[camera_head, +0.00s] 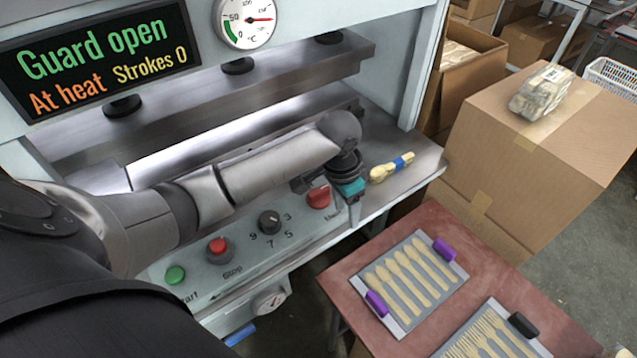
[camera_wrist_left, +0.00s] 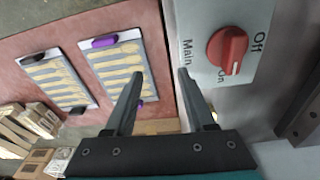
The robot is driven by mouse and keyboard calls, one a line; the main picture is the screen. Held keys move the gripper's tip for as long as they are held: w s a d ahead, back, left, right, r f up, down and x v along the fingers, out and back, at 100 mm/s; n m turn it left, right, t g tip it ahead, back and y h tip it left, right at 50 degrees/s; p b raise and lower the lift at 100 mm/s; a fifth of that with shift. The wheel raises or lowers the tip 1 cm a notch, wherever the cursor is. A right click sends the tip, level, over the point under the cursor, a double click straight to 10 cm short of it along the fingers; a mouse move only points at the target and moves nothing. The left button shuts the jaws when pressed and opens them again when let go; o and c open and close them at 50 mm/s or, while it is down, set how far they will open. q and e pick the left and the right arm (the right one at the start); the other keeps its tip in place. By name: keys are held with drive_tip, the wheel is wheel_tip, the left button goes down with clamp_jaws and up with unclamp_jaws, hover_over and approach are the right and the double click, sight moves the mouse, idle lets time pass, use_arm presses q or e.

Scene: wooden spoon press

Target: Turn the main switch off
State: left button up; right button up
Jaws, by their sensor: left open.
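The main switch is a red rotary knob (camera_head: 319,196) at the right end of the press's control panel. In the left wrist view the red knob (camera_wrist_left: 228,50) is clear, with "Main", "On" and "Off" printed around it. Its white mark is at the lower side of the knob, nearer "On" than "Off". My left gripper (camera_head: 353,205) is beside the knob, at the panel's right end. Its two fingers (camera_wrist_left: 160,77) are apart and empty, with the knob to the right of both fingertips and not between them. My right gripper is not in view.
The panel also has a dial (camera_head: 269,222), a red stop button (camera_head: 217,246) and a green start button (camera_head: 175,275). The display (camera_head: 105,58) reads "Guard open". Tied wooden spoons (camera_head: 390,168) lie on the press ledge. A red table (camera_head: 345,272) with trays stands at the lower right.

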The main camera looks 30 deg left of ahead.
use_arm(q)
drive_tip(key=n+g+y, duration=0.1)
approach(318, 190)
wheel_tip(318, 190, down, 9)
drive_tip(key=shift+w+f+b, duration=0.1)
drive_tip(key=shift+b, duration=0.5)
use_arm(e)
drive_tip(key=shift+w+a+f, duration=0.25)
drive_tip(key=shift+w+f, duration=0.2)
use_arm(q)
drive_tip(key=shift+c, duration=0.4)
clamp_jaws()
